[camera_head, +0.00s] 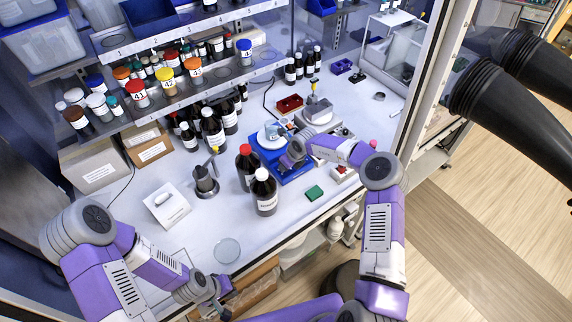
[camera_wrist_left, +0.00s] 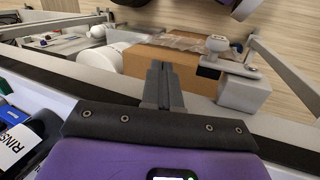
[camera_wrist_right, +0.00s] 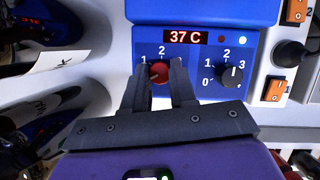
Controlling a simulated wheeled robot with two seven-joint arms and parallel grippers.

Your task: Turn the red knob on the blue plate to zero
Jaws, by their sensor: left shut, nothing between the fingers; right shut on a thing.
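The blue plate (camera_head: 263,143) stands on the white bench with a round white top. In the right wrist view its blue front panel (camera_wrist_right: 200,52) shows a lit display (camera_wrist_right: 186,37) reading "37 C". The red knob (camera_wrist_right: 160,71) sits below the display, with marks 1 and 2 visible. My right gripper (camera_wrist_right: 161,72) is shut on the red knob, one finger on each side; its fingers hide the other marks and I cannot tell the pointer's direction. It also shows in the head view (camera_head: 288,158). My left gripper (camera_wrist_left: 162,80) is shut and empty near the bench's front edge.
A dark knob (camera_wrist_right: 232,76) with marks 0 to 3 is right of the red knob. Orange switches (camera_wrist_right: 275,89) lie farther right. Brown bottles (camera_head: 264,193) stand left of the plate, and a green block (camera_head: 314,193) lies in front. A cardboard box (camera_wrist_left: 165,62) is below my left gripper.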

